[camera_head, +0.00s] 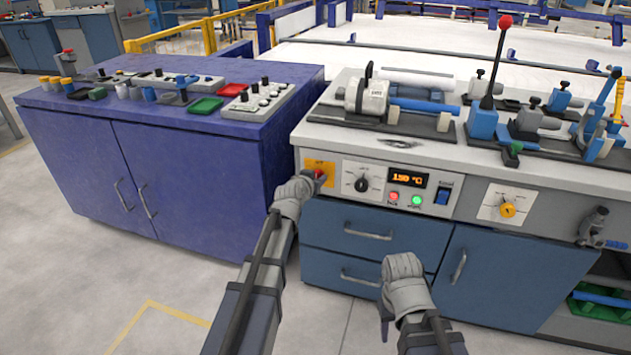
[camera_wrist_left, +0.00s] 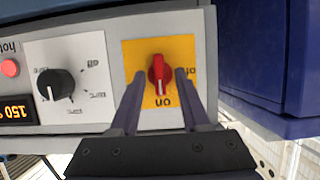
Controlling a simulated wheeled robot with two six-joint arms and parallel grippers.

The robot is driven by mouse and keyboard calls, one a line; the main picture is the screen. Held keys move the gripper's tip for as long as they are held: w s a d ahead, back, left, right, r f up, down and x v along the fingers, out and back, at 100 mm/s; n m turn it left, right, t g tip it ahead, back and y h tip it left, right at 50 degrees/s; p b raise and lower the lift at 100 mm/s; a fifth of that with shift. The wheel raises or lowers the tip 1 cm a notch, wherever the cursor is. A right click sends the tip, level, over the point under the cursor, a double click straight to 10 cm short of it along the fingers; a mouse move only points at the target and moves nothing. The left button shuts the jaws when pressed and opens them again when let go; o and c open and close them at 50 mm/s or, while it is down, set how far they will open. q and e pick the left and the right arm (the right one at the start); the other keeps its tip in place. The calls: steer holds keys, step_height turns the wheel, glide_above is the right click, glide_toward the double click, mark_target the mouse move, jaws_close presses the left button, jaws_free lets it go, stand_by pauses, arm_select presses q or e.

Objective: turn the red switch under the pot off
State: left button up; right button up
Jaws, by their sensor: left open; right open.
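The red switch (camera_head: 319,174) sits on a yellow plate at the left end of the bench's front panel. In the left wrist view, which is upside down, the red switch (camera_wrist_left: 158,78) shows its white mark pointing at the "ON" lettering. My left gripper (camera_wrist_left: 160,74) is open, with one finger on each side of the switch; contact is unclear. In the head view the left gripper (camera_head: 316,178) partly covers the yellow plate. My right gripper (camera_head: 386,316) is open and empty in front of the blue drawers. I cannot make out a clear pot; a white cylindrical device (camera_head: 367,96) stands above.
Beside the switch are a black dial (camera_head: 362,184), a display reading 150 °C (camera_head: 408,178), and red and green lights. A yellow knob (camera_head: 507,210) is further right. A purple cabinet (camera_head: 200,185) stands close on the left.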

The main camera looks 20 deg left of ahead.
arm_select(q)
jaws_close()
stand_by(0.3)
stand_by(0.3)
steer(key=shift+s+a+f+n+t+h+b, duration=0.15)
steer(key=shift+n+t+h+b, duration=0.3)
steer(key=shift+n+h+b, duration=1.35)
steer(key=shift+w+a+f+n+t+h+b, duration=0.1)
steer(key=shift+a+f+n+t+h+b, duration=0.3)
steer(key=shift+n+b, duration=1.6)
steer(key=shift+s+f+n+t+h+b, duration=0.1)
steer(key=shift+n+t+h+b, duration=0.35)
steer(key=shift+n+h+b, duration=1.55)
steer(key=shift+r+n+y+p, duration=0.1)
steer(key=shift+n+y+p, duration=0.5)
steer(key=shift+n+p, duration=0.4)
jaws_free()
